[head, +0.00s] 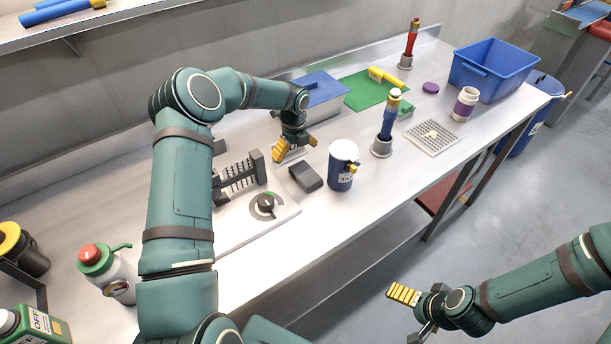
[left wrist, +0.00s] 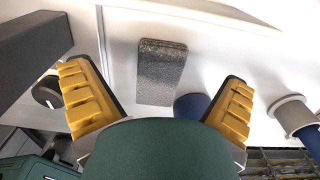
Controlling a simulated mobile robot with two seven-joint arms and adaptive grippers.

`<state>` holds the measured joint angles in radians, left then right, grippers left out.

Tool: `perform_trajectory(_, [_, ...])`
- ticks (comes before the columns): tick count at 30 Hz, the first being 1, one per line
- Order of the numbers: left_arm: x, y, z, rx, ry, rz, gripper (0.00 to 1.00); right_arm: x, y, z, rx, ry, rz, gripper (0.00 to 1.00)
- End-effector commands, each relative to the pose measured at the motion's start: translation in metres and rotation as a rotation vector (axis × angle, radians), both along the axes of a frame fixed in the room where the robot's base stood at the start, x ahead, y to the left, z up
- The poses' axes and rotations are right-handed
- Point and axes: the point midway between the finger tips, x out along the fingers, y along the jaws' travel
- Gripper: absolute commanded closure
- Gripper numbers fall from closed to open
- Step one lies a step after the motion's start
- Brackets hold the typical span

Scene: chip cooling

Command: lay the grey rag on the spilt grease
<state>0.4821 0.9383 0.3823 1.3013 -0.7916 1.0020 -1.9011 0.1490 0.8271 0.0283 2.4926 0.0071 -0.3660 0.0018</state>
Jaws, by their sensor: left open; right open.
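A dark grey, flat, block-like piece (head: 305,178) lies on the steel counter beside the dial unit. It is the only thing that looks like the grey rag. In the left wrist view the grey piece (left wrist: 162,72) shows a speckled top and lies between my finger pads in the picture. My left gripper (head: 294,147) is open and empty above the counter, just behind the grey piece in the head view. My right gripper (head: 408,314) is open and empty over the floor, off the counter's front. I cannot make out the spilt grease in either view.
A blue-and-white can (head: 342,168) stands close right of the grey piece. The dial unit (head: 265,206) is at its left. Further right are a blue-handled tool in a holder (head: 388,124), a wire rack (head: 432,138), a purple-banded cup (head: 465,103) and a blue bin (head: 492,72).

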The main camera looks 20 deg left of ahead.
Motion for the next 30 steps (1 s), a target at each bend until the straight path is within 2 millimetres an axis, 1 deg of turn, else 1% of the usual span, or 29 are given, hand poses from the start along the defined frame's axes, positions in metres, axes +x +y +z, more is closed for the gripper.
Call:
perform_trajectory(1, [0.0,0.0,-0.006,-0.001,0.002,0.0,0.0,0.0,0.0,0.0,0.0,0.0,0.0,0.0])
perform_trajectory(8, [0.001,-0.002,-0.021,0.0,0.001,-0.001,0.0,0.0,0.0,0.001,0.0,0.001,0.0,0.0])
perform_trajectory(15, [0.004,-0.004,-0.054,-0.001,0.002,0.001,0.0,0.0,0.0,0.005,0.001,0.001,0.0,0.0])
perform_trajectory(18, [0.005,-0.004,-0.062,0.0,0.0,0.001,0.0,-0.001,0.0,0.005,0.001,0.001,0.0,0.0])
perform_trajectory(26, [0.005,-0.003,-0.064,0.001,-0.001,0.001,0.0,0.0,0.0,0.005,0.001,0.001,0.0,0.0])
perform_trajectory(29, [0.005,-0.004,-0.064,0.001,-0.001,0.001,0.32,0.0,0.0,0.005,0.001,0.001,0.0,0.0])
perform_trajectory(30, [0.005,-0.004,-0.064,0.001,-0.001,0.001,0.46,0.0,0.0,0.005,0.001,0.001,0.0,0.0])
